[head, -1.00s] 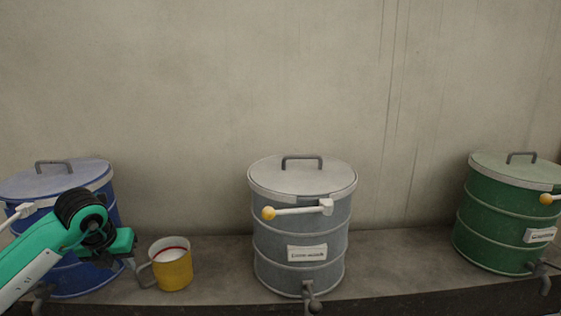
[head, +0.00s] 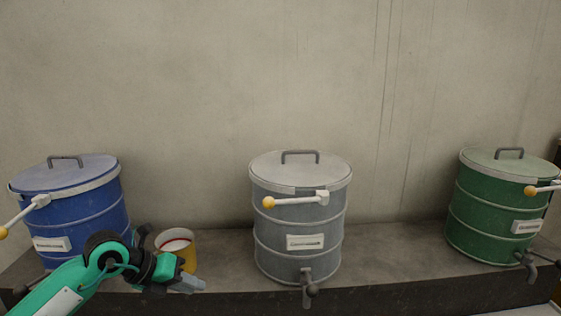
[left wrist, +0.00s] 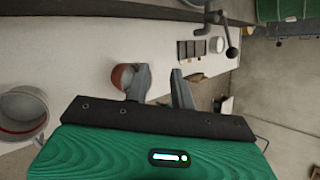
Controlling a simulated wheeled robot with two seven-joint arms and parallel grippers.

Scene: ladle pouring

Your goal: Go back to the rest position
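My left gripper (head: 190,284) is in front of the shelf edge at the lower left of the head view. In the left wrist view its two fingers (left wrist: 162,88) are apart with nothing between them. A mug with a red ring inside also shows at the left edge of the left wrist view (left wrist: 38,110). The gripper is clear of it there. My right gripper is in neither view.
A blue barrel (head: 85,212), a grey barrel (head: 300,218) and a green barrel (head: 485,212) stand along the concrete shelf (head: 390,262), lidded, with levers and taps. In the left wrist view, a reddish round object (left wrist: 122,76) and small dark panels (left wrist: 190,50) lie beyond the fingers.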

